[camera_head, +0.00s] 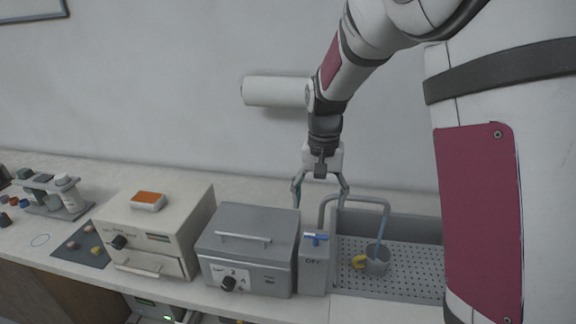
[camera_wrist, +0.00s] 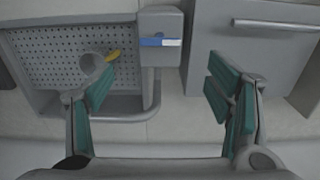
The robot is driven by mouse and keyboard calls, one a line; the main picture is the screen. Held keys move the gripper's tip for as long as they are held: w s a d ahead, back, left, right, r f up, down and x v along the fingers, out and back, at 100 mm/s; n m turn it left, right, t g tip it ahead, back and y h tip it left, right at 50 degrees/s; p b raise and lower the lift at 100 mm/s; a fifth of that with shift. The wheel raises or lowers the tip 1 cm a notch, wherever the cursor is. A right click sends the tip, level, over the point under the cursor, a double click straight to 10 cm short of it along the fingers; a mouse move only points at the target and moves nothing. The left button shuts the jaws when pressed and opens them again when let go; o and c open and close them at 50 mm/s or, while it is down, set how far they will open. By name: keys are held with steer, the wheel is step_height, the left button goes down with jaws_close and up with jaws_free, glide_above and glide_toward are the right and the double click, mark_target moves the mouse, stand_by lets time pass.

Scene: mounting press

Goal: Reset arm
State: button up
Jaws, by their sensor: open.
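My gripper (camera_head: 321,186) hangs with its fingers pointing down, above the counter near the back of the sink and the grey box. Its fingers are wide apart with nothing between them. In the wrist view my gripper (camera_wrist: 160,105) shows two teal finger pads spread apart, with bare counter and the small grey unit with a blue lever between and beyond them. The arm reaches in from the upper right in the head view.
A grey box with a handle and knob (camera_head: 248,245) stands left of the small blue-levered unit (camera_head: 314,265). A perforated sink (camera_head: 405,268) with a grey mug (camera_head: 377,262) and curved faucet lies right. A beige box (camera_head: 155,230) and dark mat (camera_head: 80,246) are further left.

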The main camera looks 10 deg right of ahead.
steer(key=s+r+n+t, duration=0.2)
steer(key=s+r+t, duration=0.1)
steer(key=s+r, duration=0.75)
steer(key=s+r+n+t+b, duration=0.1)
steer(key=s+r+n+t, duration=0.1)
steer(key=s, duration=1.1)
steer(key=shift+n+t, duration=0.3)
steer(key=shift+d, duration=0.1)
stand_by(2.1)
